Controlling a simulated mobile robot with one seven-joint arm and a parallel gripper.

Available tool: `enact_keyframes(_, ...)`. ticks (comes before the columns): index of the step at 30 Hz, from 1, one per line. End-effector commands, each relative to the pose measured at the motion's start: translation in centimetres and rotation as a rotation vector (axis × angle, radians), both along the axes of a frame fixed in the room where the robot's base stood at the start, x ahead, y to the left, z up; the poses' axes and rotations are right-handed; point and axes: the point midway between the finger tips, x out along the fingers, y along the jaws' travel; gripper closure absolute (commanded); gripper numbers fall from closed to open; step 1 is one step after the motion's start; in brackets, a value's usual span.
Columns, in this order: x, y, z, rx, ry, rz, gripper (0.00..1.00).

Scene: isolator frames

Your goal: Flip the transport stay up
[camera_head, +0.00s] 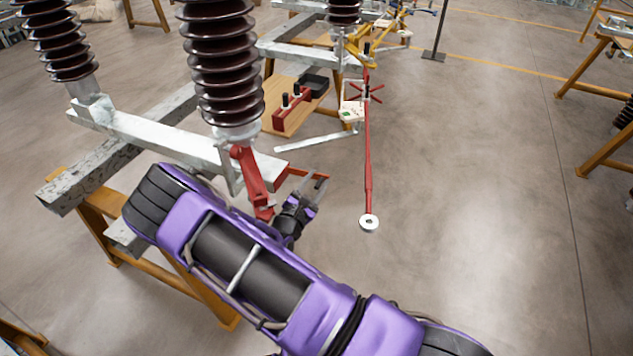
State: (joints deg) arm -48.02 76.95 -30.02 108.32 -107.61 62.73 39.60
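A short red bar (252,178) slants down from the grey steel beam, below the middle brown insulator; it looks like the transport stay, but I cannot be sure. Its lower end is close to my gripper. My gripper (312,186) is at the end of my purple arm, just right of that lower end. Its fingers look apart, with nothing seen held between them. A thin red bracket (313,177) shows right behind the fingertips. I cannot tell whether they touch it. My arm hides part of the frame below.
Brown ribbed insulators (221,65) stand on the grey beam (150,134), over orange trestles (100,220).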

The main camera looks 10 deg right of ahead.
Motion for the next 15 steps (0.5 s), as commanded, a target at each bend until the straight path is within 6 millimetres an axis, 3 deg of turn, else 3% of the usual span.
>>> enact_keyframes(8,-0.5,0.3,0.0,-0.001,0.001,-0.001,0.53)
enact_keyframes(15,-3.9,2.9,0.0,0.000,0.002,0.002,0.53)
